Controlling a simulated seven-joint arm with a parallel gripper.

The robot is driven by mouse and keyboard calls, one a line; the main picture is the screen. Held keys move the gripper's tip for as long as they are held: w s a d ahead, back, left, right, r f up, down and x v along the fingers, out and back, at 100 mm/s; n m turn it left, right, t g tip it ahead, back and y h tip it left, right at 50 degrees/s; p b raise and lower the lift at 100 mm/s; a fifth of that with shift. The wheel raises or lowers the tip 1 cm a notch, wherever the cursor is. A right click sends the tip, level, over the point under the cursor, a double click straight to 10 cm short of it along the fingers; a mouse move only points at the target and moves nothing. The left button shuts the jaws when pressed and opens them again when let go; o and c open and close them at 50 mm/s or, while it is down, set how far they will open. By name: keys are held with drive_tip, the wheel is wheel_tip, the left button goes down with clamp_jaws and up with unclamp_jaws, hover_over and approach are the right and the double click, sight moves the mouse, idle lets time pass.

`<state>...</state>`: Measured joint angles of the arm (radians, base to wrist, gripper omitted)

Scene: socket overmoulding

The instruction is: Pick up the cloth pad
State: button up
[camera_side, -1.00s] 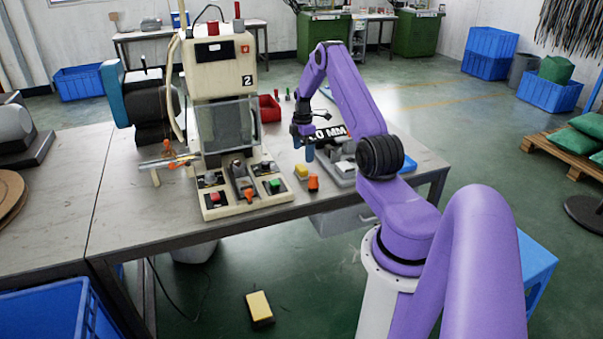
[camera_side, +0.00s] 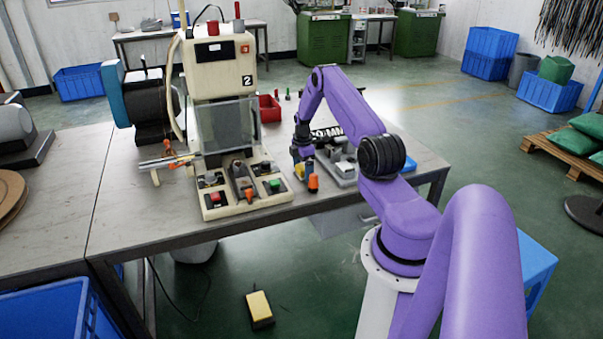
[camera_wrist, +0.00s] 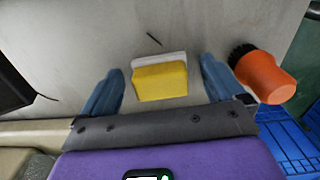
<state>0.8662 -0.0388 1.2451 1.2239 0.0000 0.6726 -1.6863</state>
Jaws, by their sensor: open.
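The cloth pad (camera_wrist: 160,82) is a small yellow block with a white strip along its far edge, lying on the grey table. In the wrist view it sits between the two blue fingers of my gripper (camera_wrist: 162,76), with a gap on each side. My gripper is open and empty. In the side view my gripper (camera_side: 302,161) is low over the table at the pad, which shows as a small yellow patch (camera_side: 299,171), partly hidden by the fingers.
A cream machine (camera_side: 222,85) stands to the left. A grey tray (camera_side: 343,172) lies to the right.

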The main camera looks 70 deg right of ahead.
sight(303, 166)
drive_tip(key=c, duration=1.1)
drive_tip(key=shift+c, duration=0.2)
drive_tip(key=shift+r, duration=0.1)
drive_tip(key=shift+r, duration=0.45)
wheel_tip(303, 166, up, 2)
drive_tip(key=shift+r, duration=0.15)
drive_tip(key=s+a+r, duration=0.9)
drive_tip(key=a, duration=0.1)
drive_tip(key=shift+s+a+r, duration=0.2)
drive_tip(key=shift+s+r, duration=0.05)
drive_tip(key=shift+r, duration=0.1)
